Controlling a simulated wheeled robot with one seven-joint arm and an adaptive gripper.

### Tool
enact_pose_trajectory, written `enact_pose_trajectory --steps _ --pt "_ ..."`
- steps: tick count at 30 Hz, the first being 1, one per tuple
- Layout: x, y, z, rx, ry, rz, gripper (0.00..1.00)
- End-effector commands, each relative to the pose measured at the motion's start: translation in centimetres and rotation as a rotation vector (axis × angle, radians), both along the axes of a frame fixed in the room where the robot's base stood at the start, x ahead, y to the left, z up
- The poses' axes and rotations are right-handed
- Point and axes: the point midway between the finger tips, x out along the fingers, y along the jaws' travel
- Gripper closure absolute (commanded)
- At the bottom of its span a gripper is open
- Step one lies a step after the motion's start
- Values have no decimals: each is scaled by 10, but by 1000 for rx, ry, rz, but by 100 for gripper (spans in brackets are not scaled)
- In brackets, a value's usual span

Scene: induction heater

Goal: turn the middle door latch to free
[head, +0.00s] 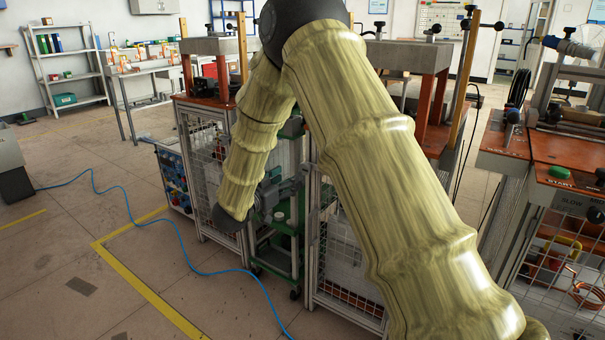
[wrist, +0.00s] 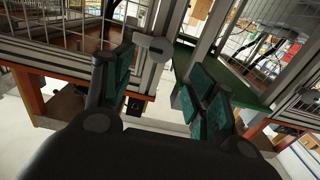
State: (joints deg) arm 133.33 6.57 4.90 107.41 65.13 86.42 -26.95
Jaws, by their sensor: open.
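My gripper (wrist: 160,76) is open, with its dark green finger pads spread apart in the wrist view. The gap between the pads looks empty. I cannot tell the latch's exact turn or whether a finger touches it.
A mesh-doored cabinet (head: 346,262) stands right of the gripper, and another mesh cage (head: 203,146) stands to the left. A green cart (head: 280,252) is between them. A blue hose (head: 165,222) crosses the floor, which is otherwise open at left.

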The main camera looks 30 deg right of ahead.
Motion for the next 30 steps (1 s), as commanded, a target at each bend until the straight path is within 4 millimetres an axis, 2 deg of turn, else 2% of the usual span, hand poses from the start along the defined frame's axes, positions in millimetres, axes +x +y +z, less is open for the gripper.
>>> enact_pose_trajectory --steps 9,15,21,30 --pt "20 -49 -2 0 -1 -2 43" --pt "29 -71 -2 0 -1 -1 43" --pt "33 -81 -1 -1 0 0 43" --pt "33 -82 0 0 0 0 45"
